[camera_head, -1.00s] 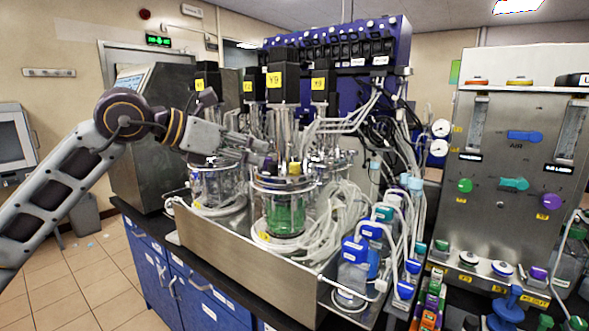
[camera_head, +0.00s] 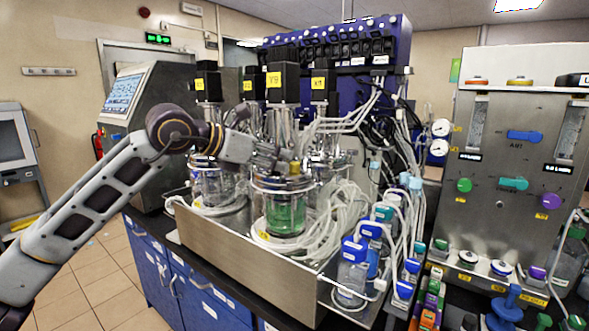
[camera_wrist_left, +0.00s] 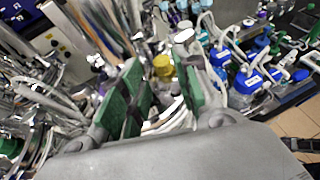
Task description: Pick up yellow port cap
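The yellow port cap (camera_head: 294,168) sits on top of the front glass vessel with green liquid (camera_head: 285,215) in the head view. It also shows in the left wrist view as a yellow cylinder (camera_wrist_left: 163,67), just beyond and between the fingertips. My left gripper (camera_head: 276,158) is just left of the cap in the head view, partly lost among metal fittings. In the left wrist view its two green-padded fingers (camera_wrist_left: 160,80) stand apart with nothing gripped between them. Whether a finger touches the cap cannot be told.
Black motors with yellow labels (camera_head: 283,83) stand over the vessels. Clear tubing (camera_head: 340,210) crowds the right side, with blue-capped bottles (camera_head: 352,265) in front. A steel tray wall (camera_head: 250,262) runs along the front. A valve panel (camera_head: 510,170) stands at right.

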